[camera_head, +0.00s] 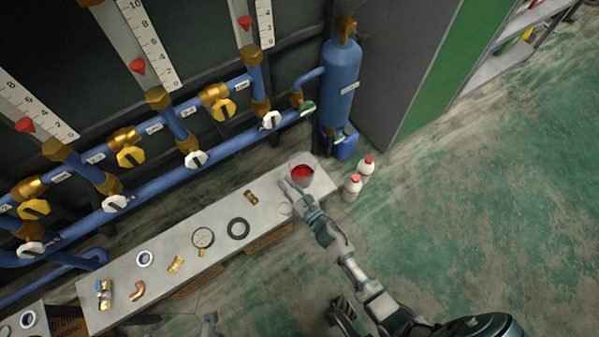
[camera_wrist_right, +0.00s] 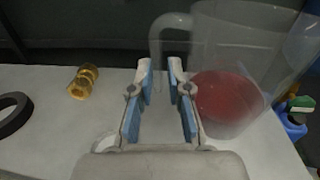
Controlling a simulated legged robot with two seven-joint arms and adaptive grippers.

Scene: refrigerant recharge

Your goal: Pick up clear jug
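The clear jug (camera_head: 301,173) holds red liquid and stands upright at the right end of the grey bench. In the right wrist view the jug (camera_wrist_right: 232,85) is just ahead and to the right, with its clear handle (camera_wrist_right: 157,38) on its left side. My right gripper (camera_head: 291,190) is beside the jug on the handle side. A small grey part at the bottom edge, perhaps my left gripper (camera_head: 208,325), shows too little to judge.
The bench (camera_head: 215,215) also bears a black ring (camera_head: 238,228), a gauge (camera_head: 203,238) and brass fittings (camera_head: 251,197). Two white bottles with red caps (camera_head: 352,187) stand on the floor right of the jug. A blue cylinder (camera_head: 340,85) and blue pipes stand behind. The floor at right is clear.

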